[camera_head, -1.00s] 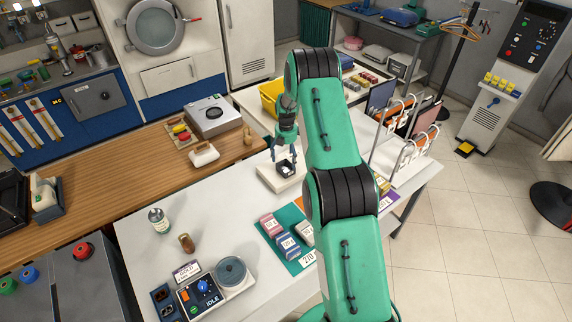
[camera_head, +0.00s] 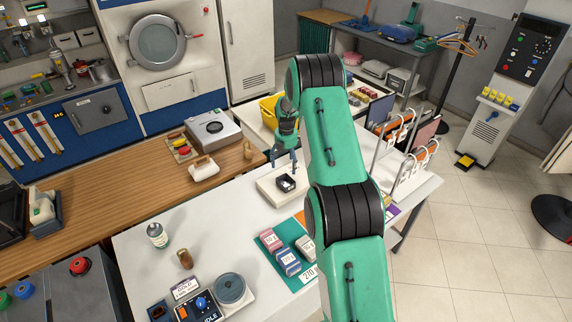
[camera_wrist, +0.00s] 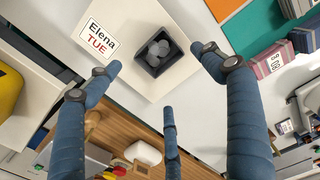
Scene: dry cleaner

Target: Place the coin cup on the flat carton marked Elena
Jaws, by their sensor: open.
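The coin cup (camera_head: 286,182) is a small dark square cup. It stands on the pale flat carton (camera_head: 268,190) on the white table. In the wrist view the cup (camera_wrist: 157,52) holds several grey coins and sits upright on the carton (camera_wrist: 135,18), beside the printed label "Elena TUE" (camera_wrist: 97,38). My gripper (camera_head: 283,158) is above the cup in the head view. In the wrist view its blue fingers (camera_wrist: 155,65) are spread wide on either side of the cup, with gaps between fingers and cup. Nothing is held.
A teal mat (camera_head: 290,252) with small labelled boxes lies in front of the carton.

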